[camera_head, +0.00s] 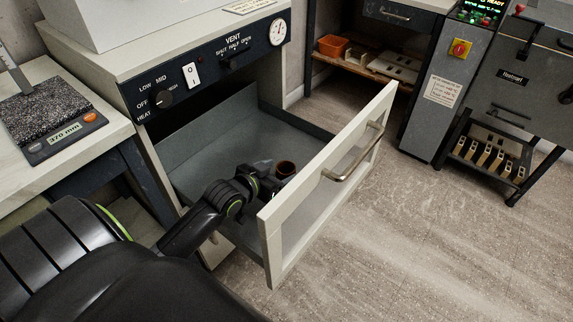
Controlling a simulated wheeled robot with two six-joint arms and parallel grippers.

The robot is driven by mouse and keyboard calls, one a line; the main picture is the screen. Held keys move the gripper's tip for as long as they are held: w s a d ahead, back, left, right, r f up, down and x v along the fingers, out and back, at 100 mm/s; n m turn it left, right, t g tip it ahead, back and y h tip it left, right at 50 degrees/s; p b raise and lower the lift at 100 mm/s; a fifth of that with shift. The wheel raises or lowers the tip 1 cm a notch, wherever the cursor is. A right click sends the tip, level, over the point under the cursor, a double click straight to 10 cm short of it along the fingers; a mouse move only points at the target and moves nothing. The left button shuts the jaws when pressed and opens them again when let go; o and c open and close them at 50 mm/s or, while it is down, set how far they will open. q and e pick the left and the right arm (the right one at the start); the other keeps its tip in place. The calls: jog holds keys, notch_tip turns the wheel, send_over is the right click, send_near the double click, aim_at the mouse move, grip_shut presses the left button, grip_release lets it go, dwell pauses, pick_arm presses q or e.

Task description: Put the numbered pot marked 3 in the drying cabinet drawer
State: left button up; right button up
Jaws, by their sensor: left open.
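The drying cabinet drawer (225,135) is pulled well out, with its pale front panel and metal bar handle (357,155) towards the right. My right gripper is not in view.
The cabinet's control panel (190,75) with dial, switch and gauge stands above the drawer. A bench with a scale (55,130) is at the left. A grey machine (512,75) stands at the right. The floor (430,230) right of the drawer is clear.

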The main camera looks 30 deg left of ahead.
pick_arm(q)
jog(key=p+v, duration=0.1)
jog(key=v, duration=0.5)
jog(key=shift+s+r, duration=0.25)
jog(key=shift+s, duration=0.1)
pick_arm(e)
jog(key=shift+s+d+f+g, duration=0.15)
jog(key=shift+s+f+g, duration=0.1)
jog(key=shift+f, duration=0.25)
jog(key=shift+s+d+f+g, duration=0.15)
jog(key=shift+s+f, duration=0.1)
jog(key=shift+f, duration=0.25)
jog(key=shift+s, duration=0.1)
